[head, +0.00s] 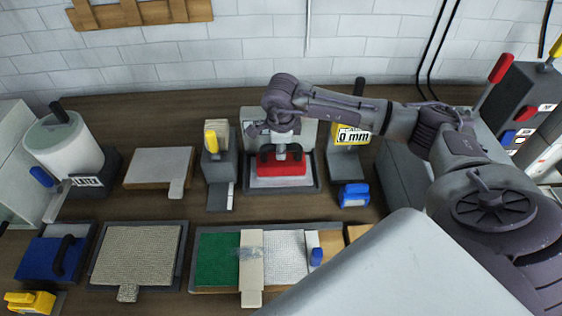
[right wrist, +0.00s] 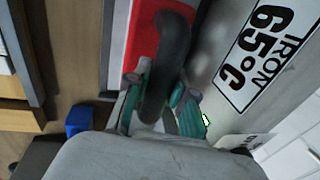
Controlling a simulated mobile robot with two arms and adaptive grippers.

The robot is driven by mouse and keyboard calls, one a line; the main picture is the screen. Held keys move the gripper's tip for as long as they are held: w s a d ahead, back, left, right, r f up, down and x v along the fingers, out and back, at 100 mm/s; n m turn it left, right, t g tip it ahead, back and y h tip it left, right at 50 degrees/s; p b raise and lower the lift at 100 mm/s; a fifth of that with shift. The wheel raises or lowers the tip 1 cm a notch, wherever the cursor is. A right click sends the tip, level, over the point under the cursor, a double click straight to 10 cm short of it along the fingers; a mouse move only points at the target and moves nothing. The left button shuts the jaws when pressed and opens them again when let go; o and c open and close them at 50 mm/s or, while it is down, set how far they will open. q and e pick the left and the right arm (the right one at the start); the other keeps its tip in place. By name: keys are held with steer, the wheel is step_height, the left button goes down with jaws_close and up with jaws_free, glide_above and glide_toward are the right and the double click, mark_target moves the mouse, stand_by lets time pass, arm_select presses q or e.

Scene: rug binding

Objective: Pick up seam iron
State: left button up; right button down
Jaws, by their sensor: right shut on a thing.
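The seam iron (head: 281,169) is a red block with a black arched handle, at the middle back of the table in the head view. It is over a dark-rimmed iron stand (head: 314,186); I cannot tell whether it touches the stand. My right gripper (head: 285,142) reaches it from above and is shut on the handle. In the right wrist view the iron's red body (right wrist: 145,35) shows beyond the black handle, which passes between the teal finger pads of my right gripper (right wrist: 158,97). My left gripper is not in view.
A grey holder with a yellow-topped tool (head: 211,142) stands just left of the iron. A blue block (head: 354,195) lies to its right, near a post with a "0 mm" sign (head: 353,135). The green and white work board (head: 217,258) lies in front. An "IRON 65°C" sign (right wrist: 265,55) stands beside the iron.

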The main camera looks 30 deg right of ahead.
steer(key=shift+w+r, duration=0.1)
steer(key=shift+w, duration=0.05)
steer(key=shift+r+b, duration=0.5)
steer(key=shift+r, duration=0.25)
step_height(320, 180, up, 3)
steer(key=shift+d+f+b, duration=0.1)
steer(key=shift+f+b, duration=0.1)
steer(key=shift+b, duration=0.45)
steer(key=s+d+r+b, duration=0.1)
steer(key=s+r+b, duration=0.1)
steer(key=s, duration=0.3)
steer(key=s+d+r+b, duration=0.1)
steer(key=s+r+b, duration=0.1)
steer(key=s+r, duration=0.3)
steer(key=shift+s, duration=0.8)
steer(key=shift+d, duration=0.1)
